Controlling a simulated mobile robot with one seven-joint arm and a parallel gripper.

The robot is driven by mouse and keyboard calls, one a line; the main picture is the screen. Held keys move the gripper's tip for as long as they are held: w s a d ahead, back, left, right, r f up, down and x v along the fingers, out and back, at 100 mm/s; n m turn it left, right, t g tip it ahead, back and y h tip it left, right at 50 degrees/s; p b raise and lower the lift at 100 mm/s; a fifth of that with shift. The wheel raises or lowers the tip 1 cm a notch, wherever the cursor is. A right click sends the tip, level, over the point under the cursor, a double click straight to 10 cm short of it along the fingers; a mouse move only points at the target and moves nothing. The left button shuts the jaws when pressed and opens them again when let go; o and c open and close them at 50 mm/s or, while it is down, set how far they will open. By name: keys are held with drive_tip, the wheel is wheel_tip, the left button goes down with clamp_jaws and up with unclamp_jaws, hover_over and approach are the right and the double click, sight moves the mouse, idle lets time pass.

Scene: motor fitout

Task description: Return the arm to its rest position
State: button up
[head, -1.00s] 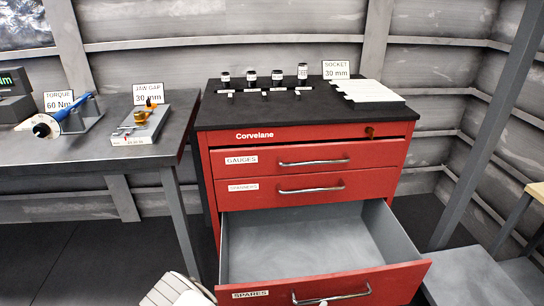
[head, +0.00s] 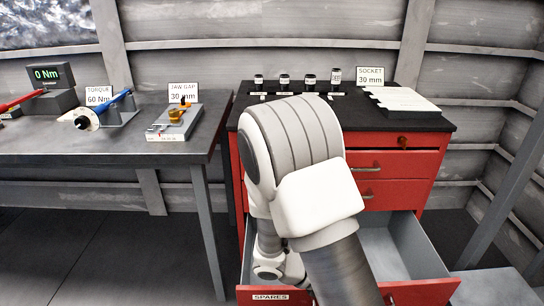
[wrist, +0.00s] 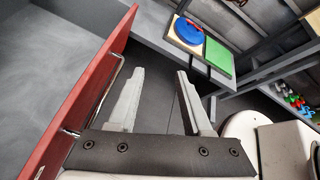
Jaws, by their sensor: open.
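My gripper (wrist: 160,72) shows in the wrist view with its two grey fingers apart and nothing between them. Its left finger is close beside the metal handle (wrist: 109,92) of an open drawer's red front (wrist: 82,85); I cannot tell whether they touch. In the head view my arm (head: 300,150) is raised and bent in front of the red Corvelane cabinet (head: 415,165), its wrist low over the open SPARES drawer (head: 385,250). The fingers are hidden there.
The workbench (head: 75,145) at left holds a blue torque wrench (head: 105,108) and jaw-gap fixture (head: 175,122). Sockets (head: 310,82) and a white tray (head: 400,100) sit on the cabinet top. The wrist view shows a blue disc (wrist: 188,30) and green block (wrist: 219,55). Left floor is clear.

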drive_tip(key=s+a+r+m+t+y, duration=0.2)
drive_tip(key=s+r+m+y, duration=0.2)
drive_tip(key=r+m, duration=0.4)
drive_tip(key=s+a+r+m+t+y, duration=0.1)
drive_tip(key=s+r+m+t+y, duration=0.2)
drive_tip(key=r+m, duration=0.45)
drive_tip(key=s+a+r+m+t+y, duration=0.1)
drive_tip(key=s+a+r+m+y, duration=0.1)
drive_tip(key=s+r+m+y, duration=0.45)
wheel_tip(320, 180, up, 19)
drive_tip(key=w+h+p, duration=0.1)
drive_tip(key=w+p, duration=0.2)
drive_tip(key=p, duration=1.4)
drive_tip(key=shift+m, duration=0.4)
drive_tip(key=shift+s+a, duration=0.1)
drive_tip(key=shift+a, duration=0.1)
